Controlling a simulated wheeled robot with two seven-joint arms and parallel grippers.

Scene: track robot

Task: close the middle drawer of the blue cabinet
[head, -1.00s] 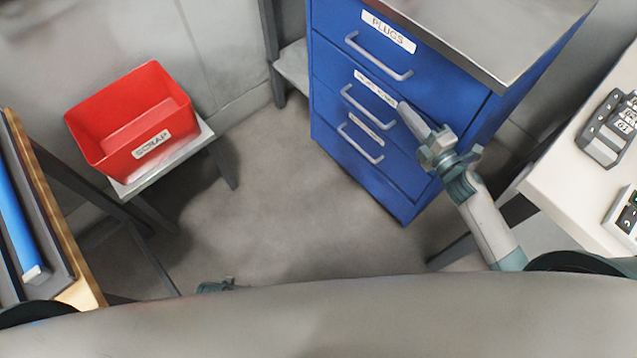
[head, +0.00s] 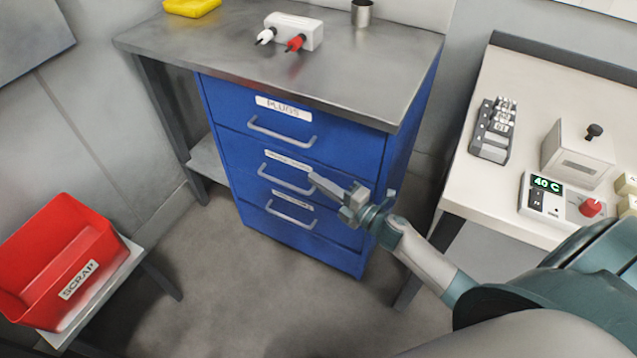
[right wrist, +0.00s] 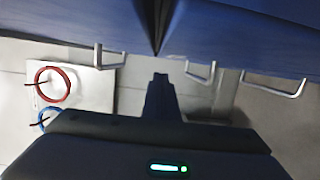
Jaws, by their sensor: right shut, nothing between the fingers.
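The blue cabinet (head: 345,145) stands under a grey worktop in the head view. Its top drawer is labelled PLUGS. The middle drawer (head: 240,155) has a grey bar handle (head: 285,180) and a label too small to read. Its front looks about flush with the others; I see no clear step. My right gripper (head: 325,185) is shut and empty, its tip in front of the middle drawer by the handle's right end. I cannot tell whether it touches. In the right wrist view the shut fingers (right wrist: 160,85) point toward blue fronts with several handles. My left gripper is out of view.
A red SCRAP bin (head: 50,265) sits on a low stand at left. A white bench (head: 480,190) with devices stands at right. A plug block (head: 300,30) and metal cup (head: 361,13) are on the worktop. The floor before the cabinet is clear.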

